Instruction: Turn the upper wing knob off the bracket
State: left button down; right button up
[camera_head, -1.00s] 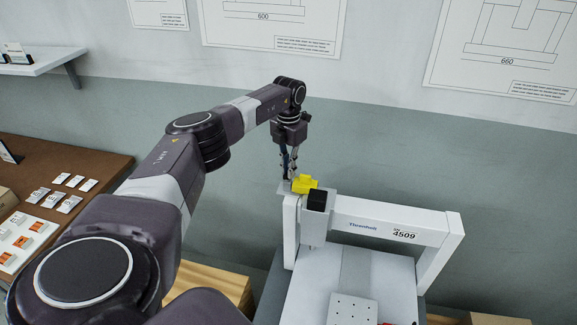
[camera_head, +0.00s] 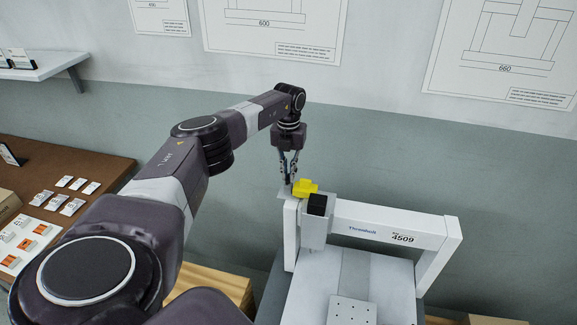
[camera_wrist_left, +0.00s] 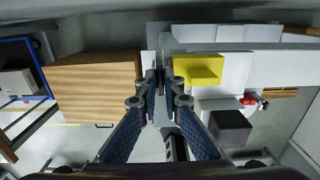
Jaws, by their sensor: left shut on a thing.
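My left gripper (camera_head: 289,181) points down at the left end of the white gantry (camera_head: 385,225). In the left wrist view its fingertips (camera_wrist_left: 160,82) are close together over the pale bracket plate (camera_wrist_left: 166,42). They are shut on the upper wing knob, which is small and mostly hidden between them. A yellow block (camera_head: 306,187) sits just right of the fingertips on the gantry; it also shows in the left wrist view (camera_wrist_left: 200,69). My right gripper is not in view.
A black-topped grey carriage (camera_head: 317,206) stands close in front of the yellow block. The white machine bed (camera_head: 365,280) lies below. A brown table (camera_head: 80,165) with small cards is at left. Wooden boxes (camera_head: 215,285) stand on the floor.

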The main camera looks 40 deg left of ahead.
aim_at(288, 176)
pick_arm(q)
jog(key=shift+w+a+r, duration=0.1)
jog(key=shift+w+r, duration=0.05)
jog(key=shift+w, duration=0.05)
jog(key=c, duration=2.1)
grip_release()
jog(key=shift+s, duration=0.1)
notch_tip(288, 176, up, 12)
jog(key=shift+f, duration=0.1)
jog(key=shift+s+f, duration=0.1)
